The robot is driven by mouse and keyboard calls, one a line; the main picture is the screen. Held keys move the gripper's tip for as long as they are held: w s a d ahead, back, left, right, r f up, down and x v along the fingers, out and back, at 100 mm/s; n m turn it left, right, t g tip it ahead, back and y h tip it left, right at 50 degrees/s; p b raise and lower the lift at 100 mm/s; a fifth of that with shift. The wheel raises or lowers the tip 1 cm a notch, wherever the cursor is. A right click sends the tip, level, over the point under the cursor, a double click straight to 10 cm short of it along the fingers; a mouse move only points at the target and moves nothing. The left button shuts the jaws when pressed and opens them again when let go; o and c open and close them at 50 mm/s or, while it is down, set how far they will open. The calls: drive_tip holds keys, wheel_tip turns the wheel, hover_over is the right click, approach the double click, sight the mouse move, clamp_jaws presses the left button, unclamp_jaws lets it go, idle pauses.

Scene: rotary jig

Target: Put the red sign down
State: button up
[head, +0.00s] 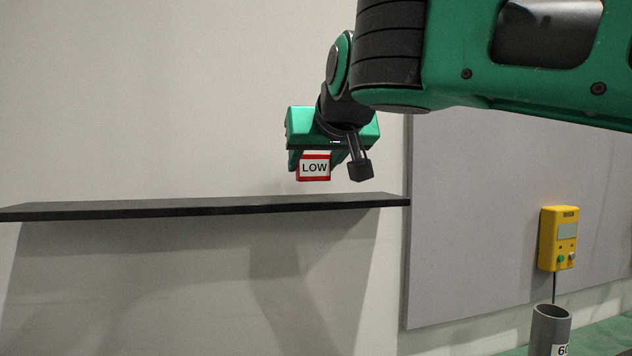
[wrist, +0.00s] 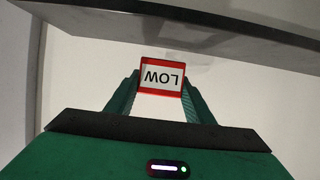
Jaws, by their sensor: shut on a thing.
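The red sign (head: 314,168) has a white face reading "LOW". In the head view it hangs below my gripper (head: 316,160), above the dark shelf, with a visible gap under it. In the wrist view the red sign (wrist: 162,76) sits between the fingertips of my gripper (wrist: 161,88), and its text appears upside down. My gripper is shut on the sign. The sign's back is hidden.
A long dark shelf (head: 200,209) runs along the wall, bare on top; it also shows in the wrist view (wrist: 190,32). A grey panel (head: 480,220), a yellow control box (head: 558,238) and a grey tube (head: 550,325) are at the right.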

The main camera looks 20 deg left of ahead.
sight(315, 175)
drive_tip(key=shift+f, duration=1.45)
drive_tip(key=o, duration=1.1)
drive_tip(key=shift+f, duration=0.1)
drive_tip(key=shift+c, duration=0.2)
drive_tip(key=shift+s, duration=0.1)
drive_tip(key=v, duration=1.2)
